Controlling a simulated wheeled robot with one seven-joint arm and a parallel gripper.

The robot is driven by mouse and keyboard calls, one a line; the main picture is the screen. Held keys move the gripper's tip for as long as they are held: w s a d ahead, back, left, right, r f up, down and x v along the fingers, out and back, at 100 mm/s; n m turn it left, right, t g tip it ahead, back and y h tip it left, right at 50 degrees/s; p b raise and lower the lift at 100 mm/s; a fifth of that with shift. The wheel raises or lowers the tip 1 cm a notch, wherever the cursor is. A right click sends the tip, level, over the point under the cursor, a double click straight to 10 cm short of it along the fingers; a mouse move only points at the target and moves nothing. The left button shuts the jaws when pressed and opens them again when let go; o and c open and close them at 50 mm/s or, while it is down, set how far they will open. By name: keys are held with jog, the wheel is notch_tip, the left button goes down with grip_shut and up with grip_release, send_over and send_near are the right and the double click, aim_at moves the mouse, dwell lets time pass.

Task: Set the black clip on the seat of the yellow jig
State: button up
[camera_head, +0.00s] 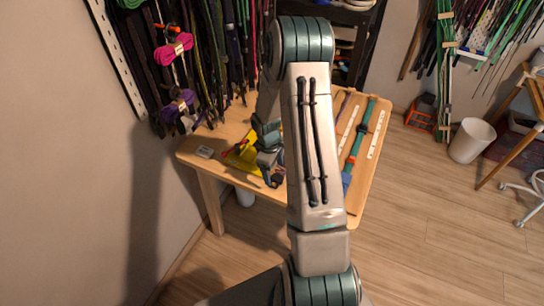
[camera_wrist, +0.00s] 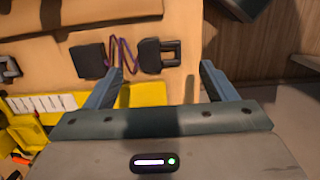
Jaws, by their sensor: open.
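In the wrist view a black clip piece with a rectangular opening (camera_wrist: 158,56) lies on the wooden table. A purple zigzag cord (camera_wrist: 122,55) joins it to a black square piece (camera_wrist: 90,60). The yellow jig (camera_wrist: 140,94) lies below them, partly hidden by my gripper; it also shows in the head view (camera_head: 240,158). My gripper (camera_wrist: 158,76) is open and empty, its two fingers spread wide, with the clip piece beyond them. In the head view my gripper (camera_head: 271,172) is over the table beside the jig, partly behind my arm.
Another dark, framed piece (camera_wrist: 9,68) is at the left edge of the wrist view. A white strip with marks (camera_wrist: 42,103) lies on the jig. The table (camera_head: 357,200) carries coloured straps (camera_head: 358,145) at right.

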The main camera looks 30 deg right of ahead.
aim_at(275, 180)
jog(key=shift+s+d+f+p, duration=0.1)
jog(key=shift+f+p, duration=0.05)
jog(key=shift+f, duration=1.05)
jog(key=shift+s+d+f+p, duration=0.1)
jog(key=shift+f+p, duration=0.05)
jog(key=shift+f, duration=1.05)
jog(key=shift+c, duration=0.4)
jog(key=c, duration=1)
